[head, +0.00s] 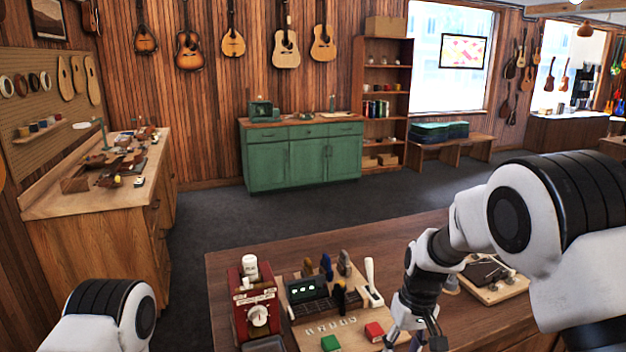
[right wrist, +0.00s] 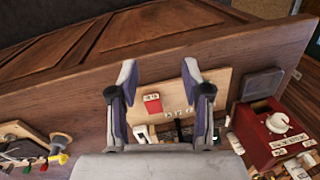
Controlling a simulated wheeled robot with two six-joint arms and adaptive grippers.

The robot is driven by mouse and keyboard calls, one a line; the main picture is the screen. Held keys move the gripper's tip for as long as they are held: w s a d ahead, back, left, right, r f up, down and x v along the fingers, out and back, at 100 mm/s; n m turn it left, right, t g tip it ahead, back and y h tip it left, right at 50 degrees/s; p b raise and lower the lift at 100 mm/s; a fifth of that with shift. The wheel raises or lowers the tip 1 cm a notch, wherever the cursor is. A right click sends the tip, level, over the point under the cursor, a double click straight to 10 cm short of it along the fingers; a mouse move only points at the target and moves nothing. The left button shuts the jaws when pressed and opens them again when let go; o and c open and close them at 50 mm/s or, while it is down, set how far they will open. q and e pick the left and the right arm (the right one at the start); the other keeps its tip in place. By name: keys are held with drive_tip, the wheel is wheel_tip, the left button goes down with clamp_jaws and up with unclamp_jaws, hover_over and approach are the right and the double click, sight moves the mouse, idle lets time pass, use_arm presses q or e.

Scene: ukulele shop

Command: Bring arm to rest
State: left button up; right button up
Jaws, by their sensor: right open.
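My right arm reaches in from the right in the head view. Its gripper (head: 415,340) points down over the front of the brown workbench (head: 440,235), at the right edge of a light wooden board (head: 292,268). In the right wrist view the two fingers of the right gripper (right wrist: 158,72) stand wide apart with nothing between their tips. A red block (right wrist: 152,103) on the board shows beyond and between the fingers; it also shows in the head view (head: 374,332). Only a rounded white and black link of my left arm shows at the lower left; its gripper is out of view.
A red machine (head: 256,305) stands left of the board. The board carries a dark device (head: 305,288), a green block (head: 330,343) and a white-handled tool (head: 371,280). Another wooden tray (head: 500,288) lies right of the gripper. The bench's far strip is clear.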

drive_tip(key=s+d+f+m+g+b, duration=0.1)
drive_tip(key=s+d+f+g+b, duration=0.15)
drive_tip(key=s+f, duration=0.85)
drive_tip(key=s+d+f+g+b, duration=0.25)
drive_tip(key=s+f, duration=0.65)
drive_tip(key=f, duration=0.5)
drive_tip(key=s+d+f+t+h+b, duration=0.15)
drive_tip(key=s+f, duration=0.25)
drive_tip(key=s, duration=0.5)
drive_tip(key=s+d+f+b, duration=0.1)
drive_tip(key=s+f+b, duration=0.1)
drive_tip(key=s+f, duration=0.45)
use_arm(q)
wheel_tip(320, 180, down, 8)
drive_tip(key=shift+s+p, duration=0.3)
drive_tip(key=shift+p, duration=0.05)
use_arm(e)
drive_tip(key=w+r+t, duration=0.1)
drive_tip(key=t, duration=0.1)
drive_tip(key=w+r+m+t, duration=0.1)
drive_tip(key=r+t, duration=0.1)
drive_tip(key=shift+w+d+r, duration=0.1)
drive_tip(key=shift+w+r, duration=0.05)
drive_tip(key=shift+w, duration=0.05)
